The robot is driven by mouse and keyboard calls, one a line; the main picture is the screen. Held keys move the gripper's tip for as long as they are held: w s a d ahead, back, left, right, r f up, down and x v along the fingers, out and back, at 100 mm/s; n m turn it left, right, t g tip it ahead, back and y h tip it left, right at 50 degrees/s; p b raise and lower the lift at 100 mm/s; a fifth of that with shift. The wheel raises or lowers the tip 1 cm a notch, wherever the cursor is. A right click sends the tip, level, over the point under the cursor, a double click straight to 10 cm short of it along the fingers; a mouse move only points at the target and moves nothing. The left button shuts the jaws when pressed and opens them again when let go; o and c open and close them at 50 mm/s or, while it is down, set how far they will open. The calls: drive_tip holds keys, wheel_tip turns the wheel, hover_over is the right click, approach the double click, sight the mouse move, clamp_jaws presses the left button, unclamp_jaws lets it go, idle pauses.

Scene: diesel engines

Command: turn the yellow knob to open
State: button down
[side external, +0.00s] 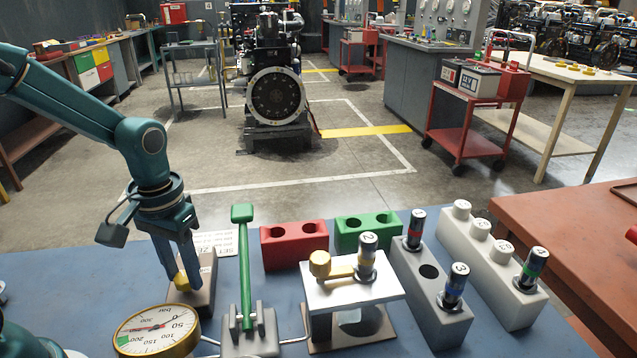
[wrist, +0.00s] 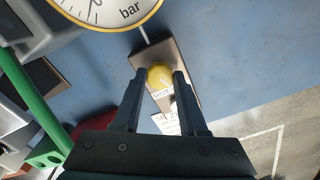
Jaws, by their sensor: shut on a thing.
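The yellow knob (side external: 182,281) sits on a small brown-grey plate (side external: 206,294) on the blue bench top. In the wrist view, the knob (wrist: 160,76) lies between my two fingertips, one on each side. My gripper (side external: 184,272) reaches down from above and is shut on the knob. Its fingers hide part of the knob in the side view. In the wrist view, a small white label by the knob appears to read "SHUT". A white card with print (side external: 222,241) lies behind the plate.
A round pressure gauge (side external: 157,332) stands just in front of the plate. A green upright lever (side external: 244,262) stands close to its right. Red (side external: 294,246) and green (side external: 367,232) two-hole blocks, a white stand (side external: 351,292) and peg blocks fill the right side.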

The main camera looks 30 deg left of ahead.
sight(185, 277)
drive_tip(key=shift+n, duration=1.9)
drive_tip(key=shift+w, duration=0.1)
drive_tip(key=shift+c, duration=2.2)
unclamp_jaws()
drive_tip(key=shift+r, duration=0.1)
drive_tip(key=shift+r, duration=2.5)
